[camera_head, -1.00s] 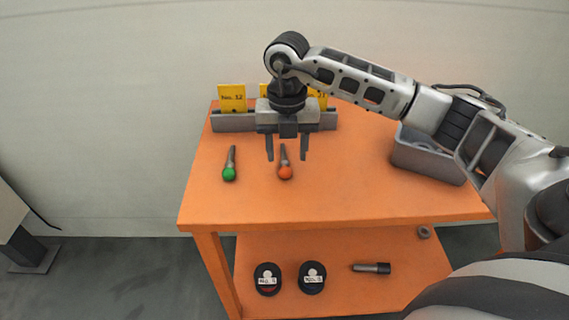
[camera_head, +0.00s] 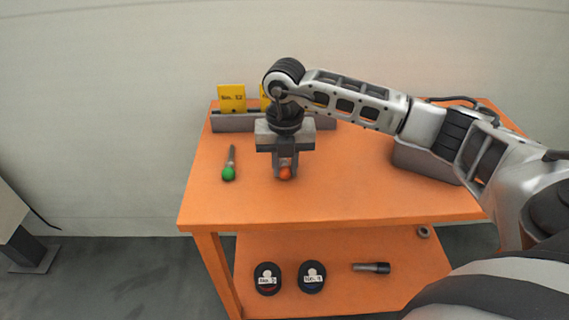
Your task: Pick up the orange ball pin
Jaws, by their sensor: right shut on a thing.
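The orange ball pin (camera_head: 285,174) is on the orange table top, with its ball end toward the front edge. My right gripper (camera_head: 285,172) has come down over it from above and is shut on it. The fingers hide most of the pin's shaft; the ball shows between and just below the fingertips. I cannot tell whether the pin is clear of the table. My left gripper is not in view.
A green ball pin (camera_head: 229,172) lies to the left on the table (camera_head: 350,200). Behind stands a grey holder (camera_head: 232,123) with yellow cards (camera_head: 231,97). A grey bin (camera_head: 424,162) is at right, partly behind my arm. The lower shelf holds two dark round items and a dark cylinder (camera_head: 371,268).

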